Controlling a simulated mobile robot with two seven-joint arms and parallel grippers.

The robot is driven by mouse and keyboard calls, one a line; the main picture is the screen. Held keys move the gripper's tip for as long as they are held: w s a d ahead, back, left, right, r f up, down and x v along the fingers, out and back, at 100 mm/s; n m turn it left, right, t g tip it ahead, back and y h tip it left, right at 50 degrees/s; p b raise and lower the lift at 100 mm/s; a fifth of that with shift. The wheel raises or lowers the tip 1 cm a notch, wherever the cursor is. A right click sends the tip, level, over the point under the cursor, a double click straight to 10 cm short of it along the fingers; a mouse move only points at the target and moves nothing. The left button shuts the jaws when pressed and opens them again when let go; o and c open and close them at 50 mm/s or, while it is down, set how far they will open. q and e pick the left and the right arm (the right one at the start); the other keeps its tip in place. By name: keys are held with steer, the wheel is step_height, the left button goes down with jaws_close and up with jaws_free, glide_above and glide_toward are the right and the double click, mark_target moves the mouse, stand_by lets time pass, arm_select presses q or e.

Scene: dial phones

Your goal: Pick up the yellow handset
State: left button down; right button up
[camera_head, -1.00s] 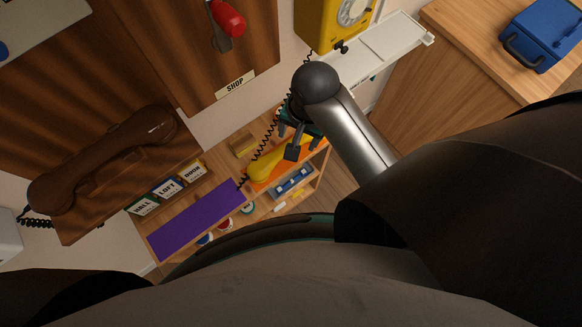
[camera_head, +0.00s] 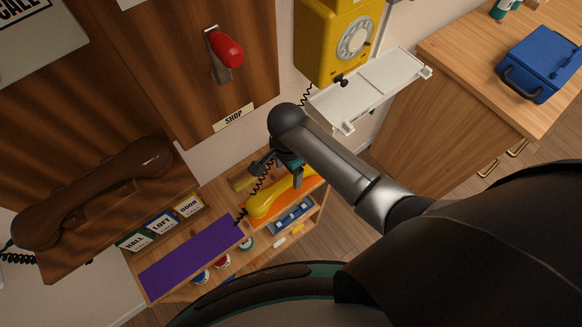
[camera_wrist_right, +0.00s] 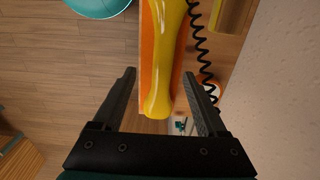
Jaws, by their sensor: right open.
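The yellow handset (camera_head: 268,201) lies on an orange mat (camera_head: 283,199) on the low wooden shelf, with a black coiled cord beside it. My right gripper (camera_head: 277,165) is above the handset's right part in the head view and hides some of it. In the right wrist view the handset (camera_wrist_right: 163,70) runs lengthwise between the two open fingers of the right gripper (camera_wrist_right: 168,98). I cannot tell whether the fingers touch it. The yellow wall phone (camera_head: 332,42) with its dial hangs above. My left gripper does not show.
A purple mat (camera_head: 190,260) lies on the shelf left of the handset. Labelled cards (camera_head: 163,222) stand behind it. A white fold-out ledge (camera_head: 370,88) juts out above the arm. A brown handset (camera_head: 92,195) and a red handle (camera_head: 228,50) are at left. A blue box (camera_head: 540,62) sits on the right cabinet.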

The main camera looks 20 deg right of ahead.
mark_target(289, 181)
step_height(289, 181, down, 6)
steer(key=shift+d+f+b, duration=0.1)
steer(key=shift+f+b, duration=0.15)
steer(key=shift+b, duration=0.85)
jaws_close()
